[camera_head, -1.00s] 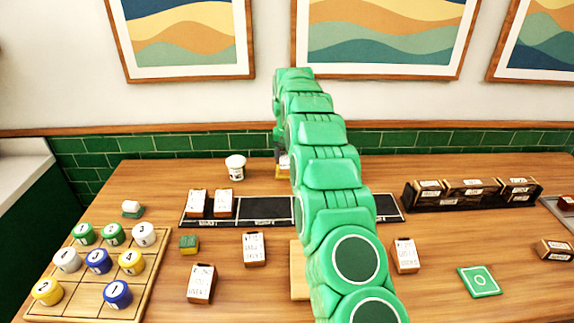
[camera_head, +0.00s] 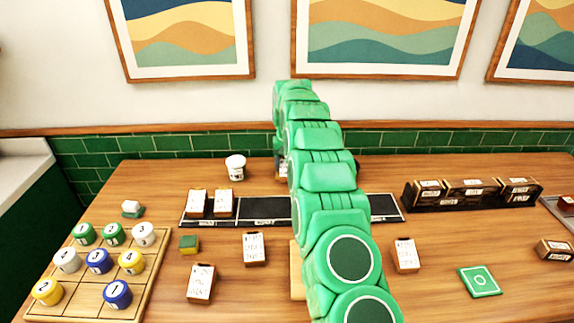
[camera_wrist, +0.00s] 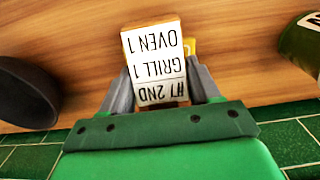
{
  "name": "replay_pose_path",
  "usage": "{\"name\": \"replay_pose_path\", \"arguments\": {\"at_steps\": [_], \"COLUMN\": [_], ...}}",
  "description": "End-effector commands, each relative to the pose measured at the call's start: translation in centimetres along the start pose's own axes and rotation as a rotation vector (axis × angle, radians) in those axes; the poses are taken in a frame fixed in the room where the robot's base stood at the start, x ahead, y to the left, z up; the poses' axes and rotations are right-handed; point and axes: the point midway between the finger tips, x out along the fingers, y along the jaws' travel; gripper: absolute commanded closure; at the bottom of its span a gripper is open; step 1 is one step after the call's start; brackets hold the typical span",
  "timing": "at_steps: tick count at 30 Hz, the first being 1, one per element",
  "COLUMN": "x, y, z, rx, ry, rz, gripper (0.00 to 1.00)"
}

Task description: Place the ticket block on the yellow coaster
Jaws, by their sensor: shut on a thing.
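The ticket block (camera_wrist: 155,50), with a white face printed "#7 2ND GRILL 1 OVEN 1", is between the fingers of my gripper (camera_wrist: 160,88) in the wrist view. The gripper is shut on it. A small piece of the yellow coaster (camera_wrist: 190,47) shows just beside the block. The block hides the rest, and I cannot tell whether the two touch. In the head view my green arm covers most of this spot at the back of the table. Only a sliver of the block (camera_head: 281,172) shows left of the arm.
In the wrist view a dark round object (camera_wrist: 25,95) is at left and a green container (camera_wrist: 302,50) at right. The green tiled wall is close behind. A white tub (camera_head: 235,167), a black ticket rail (camera_head: 264,209) and a dark rack (camera_head: 470,201) stand on the table.

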Motion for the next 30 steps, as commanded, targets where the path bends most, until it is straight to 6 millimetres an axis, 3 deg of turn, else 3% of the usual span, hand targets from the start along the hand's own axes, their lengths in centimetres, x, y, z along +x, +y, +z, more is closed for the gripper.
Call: {"name": "replay_pose_path", "arguments": {"at_steps": [1,2,6,19,30], "x": [0.1,0.1,0.1,-0.7,-6.7], "y": [0.0,0.0,0.0,0.0,0.1], "z": [0.0,0.0,0.0,-0.1,-0.1], "rx": [0.000,0.000,0.000,0.001,0.002], "ry": [-0.001,-0.001,0.000,0.003,0.003], "rz": [0.000,0.000,0.000,0.000,0.000], "gripper": [0.72,0.35,0.14,0.13,0.13]}}
